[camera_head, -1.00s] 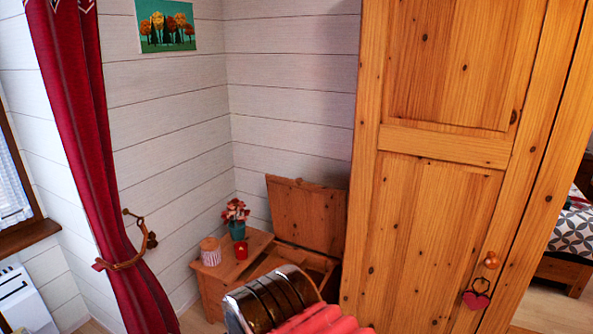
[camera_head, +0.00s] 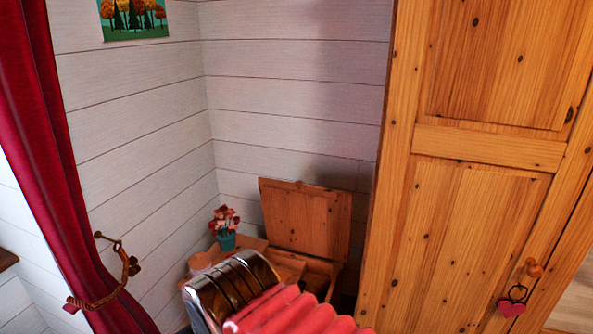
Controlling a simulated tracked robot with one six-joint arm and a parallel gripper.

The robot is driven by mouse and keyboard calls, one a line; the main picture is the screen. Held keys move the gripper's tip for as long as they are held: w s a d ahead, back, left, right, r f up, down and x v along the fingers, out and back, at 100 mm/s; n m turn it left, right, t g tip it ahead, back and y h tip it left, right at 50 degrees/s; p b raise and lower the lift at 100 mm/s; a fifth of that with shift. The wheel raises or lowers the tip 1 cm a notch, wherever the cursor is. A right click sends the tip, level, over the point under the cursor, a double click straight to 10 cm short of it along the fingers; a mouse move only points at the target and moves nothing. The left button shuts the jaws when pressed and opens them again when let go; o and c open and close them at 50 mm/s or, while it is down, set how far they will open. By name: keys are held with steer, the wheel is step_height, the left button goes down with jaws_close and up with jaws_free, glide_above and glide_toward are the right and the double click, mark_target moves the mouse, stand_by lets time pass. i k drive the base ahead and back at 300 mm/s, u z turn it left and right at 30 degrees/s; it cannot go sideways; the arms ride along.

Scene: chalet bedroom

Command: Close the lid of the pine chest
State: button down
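The pine chest (camera_head: 317,268) stands in the corner between the white plank wall and the wardrobe. Its lid (camera_head: 304,220) is up, leaning back toward the wall, and the chest is open. My own arm, with dark bands and a red ribbed cover, rises in the lower middle and hides the chest's front and left parts. My gripper's fingers do not show in this view.
A potted flower (camera_head: 225,226) and a pale jar (camera_head: 200,261) stand on the wooden top left of the lid. A tall pine wardrobe (camera_head: 470,200) stands close on the right. A red curtain (camera_head: 75,170) with a tieback (camera_head: 120,280) hangs at left.

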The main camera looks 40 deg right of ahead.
mark_target(298, 216)
steer(key=z, duration=0.3)
steer(key=i, duration=0.7)
steer(key=z, duration=0.8)
steer(key=i, duration=0.55)
steer(key=z, duration=0.3)
